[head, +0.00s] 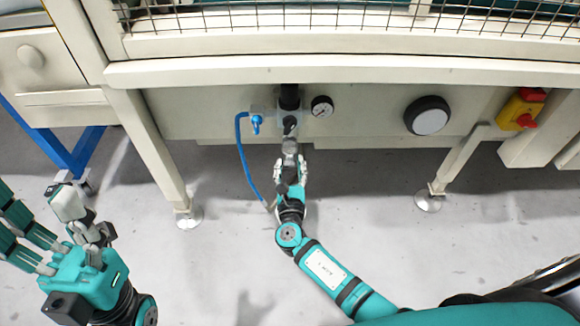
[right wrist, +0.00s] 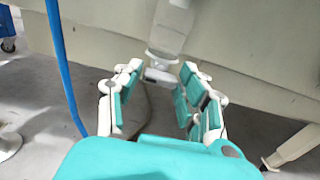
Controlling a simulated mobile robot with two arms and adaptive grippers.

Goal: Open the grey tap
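A grey fitting (head: 290,146), which looks like the grey tap, hangs below a dark valve unit under the machine's front beam. My left gripper (head: 72,228) is at the lower left, fingers spread and empty, far from the tap.
A blue tap (head: 256,122) with a blue hose (head: 243,160) is just left of the grey fitting. Machine legs flank clear floor.

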